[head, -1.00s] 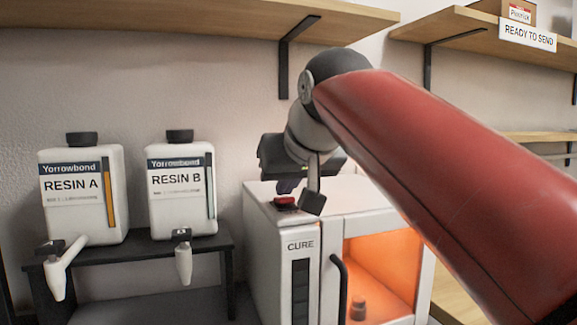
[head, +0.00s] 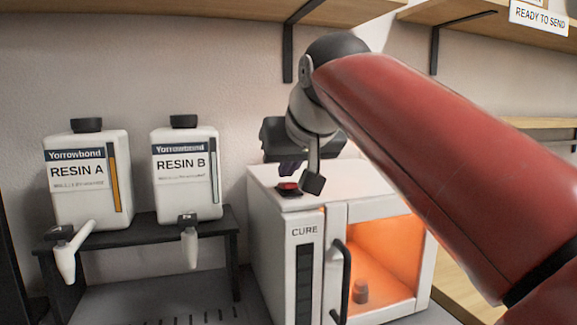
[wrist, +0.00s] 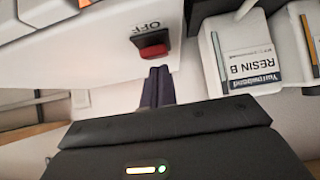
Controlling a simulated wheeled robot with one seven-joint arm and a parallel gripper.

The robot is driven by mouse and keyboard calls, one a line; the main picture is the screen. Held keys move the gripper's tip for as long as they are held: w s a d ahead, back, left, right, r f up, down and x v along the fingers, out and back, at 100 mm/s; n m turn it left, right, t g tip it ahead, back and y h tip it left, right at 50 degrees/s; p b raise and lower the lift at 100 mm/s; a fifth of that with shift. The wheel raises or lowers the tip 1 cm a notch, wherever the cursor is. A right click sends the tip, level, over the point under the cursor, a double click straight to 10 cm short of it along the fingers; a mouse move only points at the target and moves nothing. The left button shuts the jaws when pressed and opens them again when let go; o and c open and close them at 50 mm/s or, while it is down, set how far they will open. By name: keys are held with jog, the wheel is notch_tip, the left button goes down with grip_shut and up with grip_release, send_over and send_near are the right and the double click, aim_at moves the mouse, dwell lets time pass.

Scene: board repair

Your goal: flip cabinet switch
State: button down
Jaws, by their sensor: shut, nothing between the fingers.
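The red cabinet switch (head: 288,187) sits in a dark base on top of the white CURE cabinet (head: 265,230), near its front left corner. My gripper (head: 291,168) is just above the switch in the head view, with a small gap showing. Its dark purple fingers (wrist: 157,74) are together and hold nothing. I cannot tell from these frames whether the switch is pressed.
The cabinet's window (head: 385,260) glows orange, with a small object inside. A black door handle (head: 341,280) sticks out in front. RESIN A (head: 88,195) and RESIN B (head: 187,200) bottles stand on a black rack to the left. A wooden shelf (head: 200,10) runs above.

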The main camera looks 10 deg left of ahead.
jog(key=v, duration=0.7)
jog(key=shift+s+d+r+p, duration=0.15)
jog(key=shift+s+p, duration=0.05)
jog(key=shift+p, duration=0.15)
